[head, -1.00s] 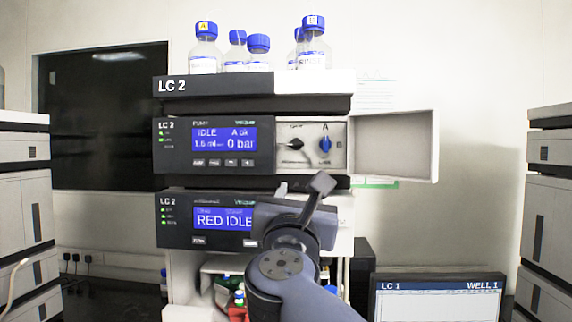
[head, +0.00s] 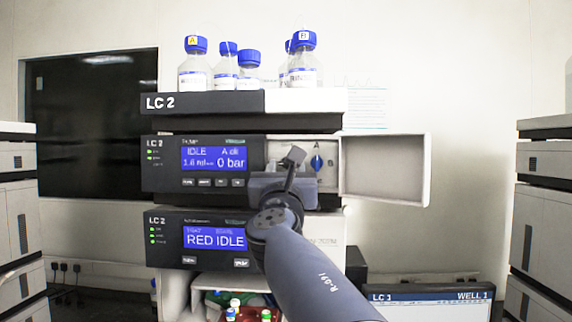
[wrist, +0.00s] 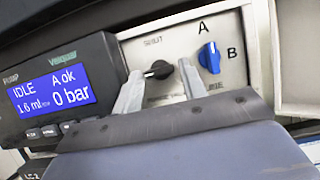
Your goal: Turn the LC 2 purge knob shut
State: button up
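The LC 2 pump (head: 155,180) has its door open, baring a pale valve panel (wrist: 140,50). In the wrist view the black purge knob (wrist: 158,70) sits under a label that seems to read SHUT. Its bar lies roughly sideways, not up toward that label. My gripper (wrist: 161,76) is open, with one finger on either side of the black knob and a gap to each. In the head view my gripper (head: 293,168) hides the black knob. A blue knob (wrist: 209,57) marked A and B is just right of the right finger.
The open door (head: 385,170) stands out to the right of the panel. Blue-capped bottles (head: 194,65) stand on top of the stack. The lower module (head: 200,255) reads RED IDLE. A monitor (head: 430,293) stands at lower right.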

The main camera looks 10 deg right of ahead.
jog(key=c, duration=0.7)
